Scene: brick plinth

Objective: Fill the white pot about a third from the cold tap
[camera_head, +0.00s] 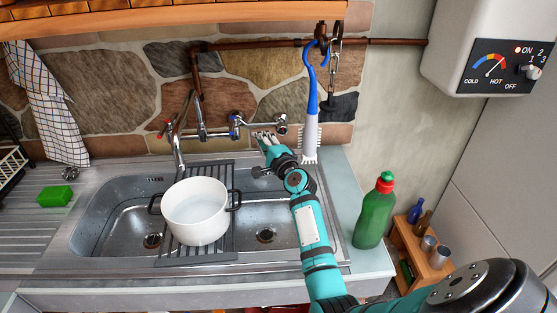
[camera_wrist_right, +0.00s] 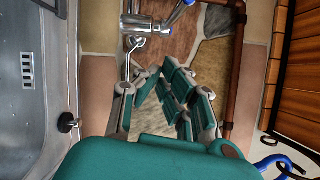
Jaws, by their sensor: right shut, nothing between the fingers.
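The white pot (camera_head: 196,222) with two dark handles stands upright on a dark rack (camera_head: 217,250) laid across the sink. Its inside shows a pale, bluish surface that may be water; I cannot tell how deep. The tap spout (camera_head: 179,158) hangs over the pot's back rim. I cannot make out a stream. The cold tap with its blue handle (camera_head: 235,124) is on the wall to the right of the spout; it also shows in the right wrist view (camera_wrist_right: 178,14). My right gripper (camera_head: 263,137) is shut and empty, just right of and below the cold tap, apart from it. My left gripper is not in view.
A blue-and-white brush (camera_head: 311,125) hangs close to the right of my right gripper. A green bottle (camera_head: 374,213) stands on the counter to the right. A green sponge (camera_head: 55,196) lies on the left drainer. A pipe (camera_head: 385,41) crosses the stone wall.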

